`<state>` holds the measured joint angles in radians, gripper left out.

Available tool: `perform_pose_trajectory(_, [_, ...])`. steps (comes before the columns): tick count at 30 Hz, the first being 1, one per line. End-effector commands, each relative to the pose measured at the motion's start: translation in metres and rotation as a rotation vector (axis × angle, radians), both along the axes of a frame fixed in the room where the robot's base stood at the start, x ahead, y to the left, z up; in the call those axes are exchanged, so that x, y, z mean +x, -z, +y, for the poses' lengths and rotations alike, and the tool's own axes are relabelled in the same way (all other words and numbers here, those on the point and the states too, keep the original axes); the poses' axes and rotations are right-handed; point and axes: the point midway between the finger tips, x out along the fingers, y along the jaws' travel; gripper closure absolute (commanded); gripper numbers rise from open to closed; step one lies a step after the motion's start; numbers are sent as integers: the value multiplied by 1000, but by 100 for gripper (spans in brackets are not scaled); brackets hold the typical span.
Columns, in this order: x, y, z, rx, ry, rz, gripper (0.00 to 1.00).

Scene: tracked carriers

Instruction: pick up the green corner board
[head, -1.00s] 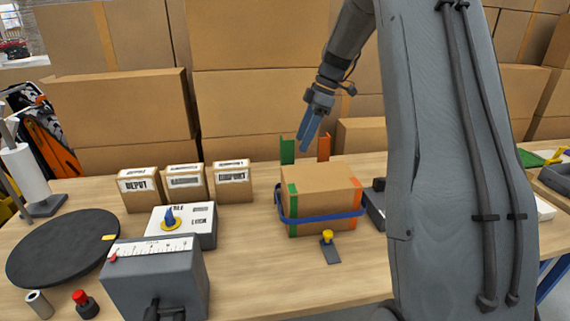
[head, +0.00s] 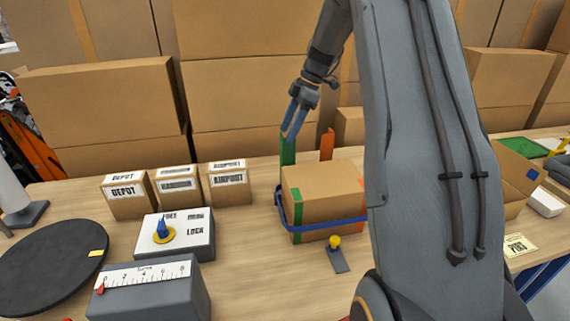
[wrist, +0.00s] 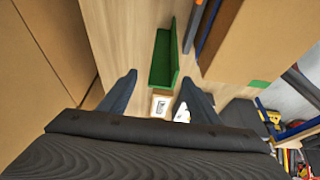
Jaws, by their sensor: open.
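The green corner board (head: 287,150) stands upright on the table behind the strapped carton. In the wrist view it is a green angled strip (wrist: 163,58) ahead of my fingers, roughly between them. My gripper (head: 291,130) is open and empty, its fingers pointing down at the board's top end in the head view. In the wrist view the two fingers of my gripper (wrist: 158,93) are spread apart. The fingers overlap the board's top in the head view; I cannot tell whether they touch it. The board's lower end is hidden by the carton.
The carton (head: 325,192) with a blue strap (head: 330,224) stands in front of the board. An orange corner board (head: 327,144) stands just right of it. Labelled small boxes (head: 178,190) stand to the left. Large cartons (head: 247,70) form a wall behind.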

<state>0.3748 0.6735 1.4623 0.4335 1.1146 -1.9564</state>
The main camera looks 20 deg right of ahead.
Motion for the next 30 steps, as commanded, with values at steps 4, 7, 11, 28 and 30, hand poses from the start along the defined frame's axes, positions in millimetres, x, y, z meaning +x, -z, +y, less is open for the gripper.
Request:
perform_pose_trajectory(4, [-3,16,9,1,-2,4,43])
perform_pose_trajectory(7, [-1,28,14,2,-2,3,43])
perform_pose_trajectory(11, [0,34,17,0,-4,1,43])
perform_pose_trajectory(28, [1,35,17,0,-4,0,99])
perform_pose_trajectory(30, [1,35,18,0,-4,0,99])
